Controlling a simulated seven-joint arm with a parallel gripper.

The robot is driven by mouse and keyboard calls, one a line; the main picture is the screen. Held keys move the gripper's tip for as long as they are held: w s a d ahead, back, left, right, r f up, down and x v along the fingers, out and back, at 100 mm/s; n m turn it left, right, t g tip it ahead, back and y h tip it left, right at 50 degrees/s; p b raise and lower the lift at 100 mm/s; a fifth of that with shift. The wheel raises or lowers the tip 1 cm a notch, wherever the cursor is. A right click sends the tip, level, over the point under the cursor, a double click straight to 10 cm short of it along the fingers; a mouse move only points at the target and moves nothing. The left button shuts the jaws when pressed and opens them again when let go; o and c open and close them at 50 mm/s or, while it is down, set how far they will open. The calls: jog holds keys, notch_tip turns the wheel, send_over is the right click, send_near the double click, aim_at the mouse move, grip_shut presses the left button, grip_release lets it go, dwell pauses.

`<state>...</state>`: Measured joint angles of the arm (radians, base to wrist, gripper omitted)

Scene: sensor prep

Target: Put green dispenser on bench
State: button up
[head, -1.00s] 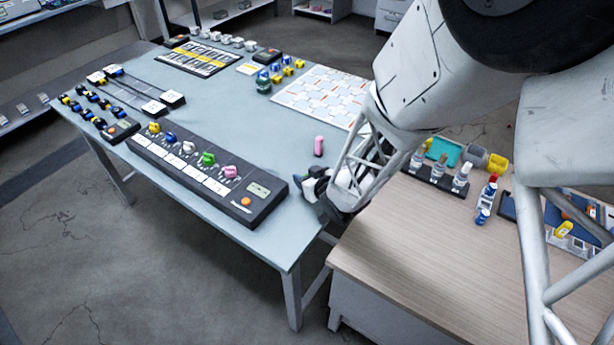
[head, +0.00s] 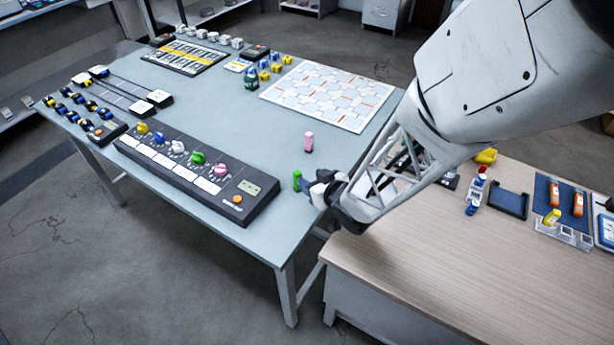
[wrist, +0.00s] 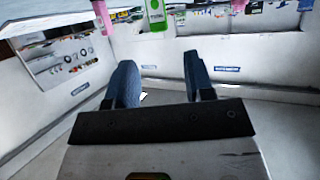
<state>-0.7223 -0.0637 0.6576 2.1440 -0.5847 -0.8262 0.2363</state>
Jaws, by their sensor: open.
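The green dispenser (head: 297,180) stands upright on the blue-grey bench (head: 225,105), near its right edge. It also shows at the top of the wrist view (wrist: 156,15), beyond the fingertips. My gripper (head: 314,190) is just to the right of the dispenser, with its fingers pointing toward it. In the wrist view the two blue fingers (wrist: 160,72) are spread, with nothing between them. A pink dispenser (head: 308,142) stands on the bench a little behind the green one; it also shows at the upper left of the wrist view (wrist: 103,15).
A dark control panel (head: 190,165) with coloured knobs lies left of the green dispenser. A white patterned board (head: 330,98) lies behind. A wooden table (head: 430,255) with bottles and trays stands at the right. The bench's middle is bare.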

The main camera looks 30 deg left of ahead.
jog(key=shift+v, duration=1.95)
jog(key=w+d+r+m+t+h, duration=0.1)
jog(key=w+d+r+m+h, duration=0.2)
jog(key=d, duration=0.6)
jog(key=w+d+r+m+t+h, duration=0.1)
jog(key=w+d+r+m+h, duration=0.15)
jog(key=d+r, duration=0.5)
jog(key=w+d+r+m+t+h, duration=0.1)
jog(key=w+d+r+m+h, duration=0.2)
jog(key=d, duration=0.7)
jog(key=s+d+r+m+g+h, duration=0.2)
jog(key=s+d+r, duration=0.3)
jog(key=s+d, duration=0.4)
jog(key=s+d+r+m+g+h, duration=0.2)
jog(key=s+d+r, duration=0.3)
jog(key=s+d, duration=0.4)
jog(key=s+m+g, duration=0.1)
jog(key=s, duration=0.2)
jog(key=shift+d+g, duration=0.3)
jog(key=shift+g, duration=0.1)
